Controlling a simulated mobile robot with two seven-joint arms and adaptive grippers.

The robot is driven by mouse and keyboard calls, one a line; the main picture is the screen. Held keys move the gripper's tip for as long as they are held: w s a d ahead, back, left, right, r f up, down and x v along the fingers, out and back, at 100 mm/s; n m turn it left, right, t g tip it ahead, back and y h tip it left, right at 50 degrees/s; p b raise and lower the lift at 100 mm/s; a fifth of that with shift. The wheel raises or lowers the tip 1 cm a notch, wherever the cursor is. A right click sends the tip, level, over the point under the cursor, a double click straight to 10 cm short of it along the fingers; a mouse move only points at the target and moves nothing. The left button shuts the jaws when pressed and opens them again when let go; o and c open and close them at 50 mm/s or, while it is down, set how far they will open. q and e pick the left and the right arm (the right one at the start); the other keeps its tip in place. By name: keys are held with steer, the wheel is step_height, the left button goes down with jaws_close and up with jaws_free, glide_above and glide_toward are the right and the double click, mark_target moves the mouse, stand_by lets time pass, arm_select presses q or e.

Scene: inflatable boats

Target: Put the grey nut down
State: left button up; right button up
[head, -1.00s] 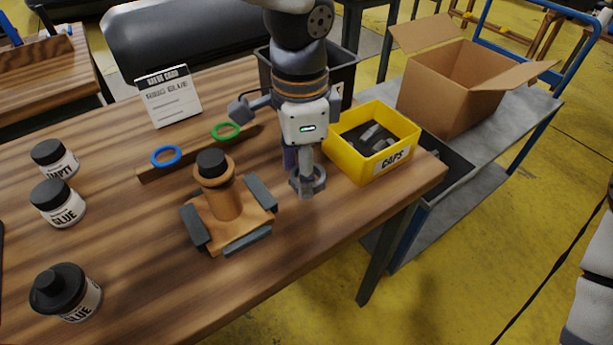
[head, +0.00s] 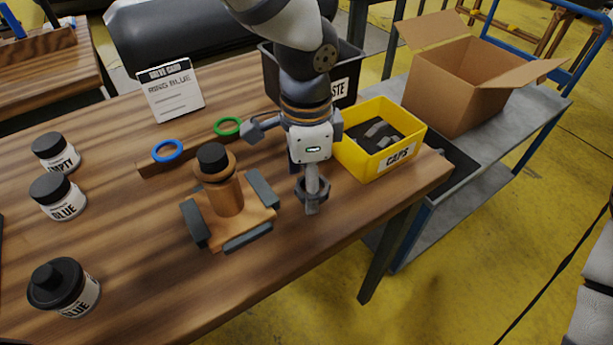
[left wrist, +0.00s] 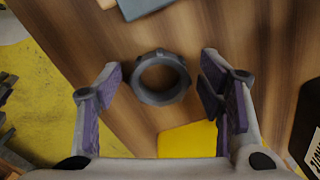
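The grey nut (left wrist: 160,77) lies flat on the wooden table, near its front right edge. In the head view the nut (head: 325,191) shows partly behind a finger of my left gripper (head: 312,190). In the left wrist view the left gripper (left wrist: 160,88) is open, with one finger on each side of the nut. A clear gap shows between the nut and each finger. My right gripper is in neither view.
A copper valve (head: 228,196) with a black cap stands left of the gripper, among grey blocks. A yellow CAPS bin (head: 397,159) stands close on the right. Blue (head: 168,151) and green (head: 227,126) rings, a valve card (head: 170,89) and several jars lie further left.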

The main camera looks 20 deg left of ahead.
arm_select(q)
step_height(320, 180, up, 13)
steer(key=p, duration=0.1)
steer(key=shift+f, duration=0.15)
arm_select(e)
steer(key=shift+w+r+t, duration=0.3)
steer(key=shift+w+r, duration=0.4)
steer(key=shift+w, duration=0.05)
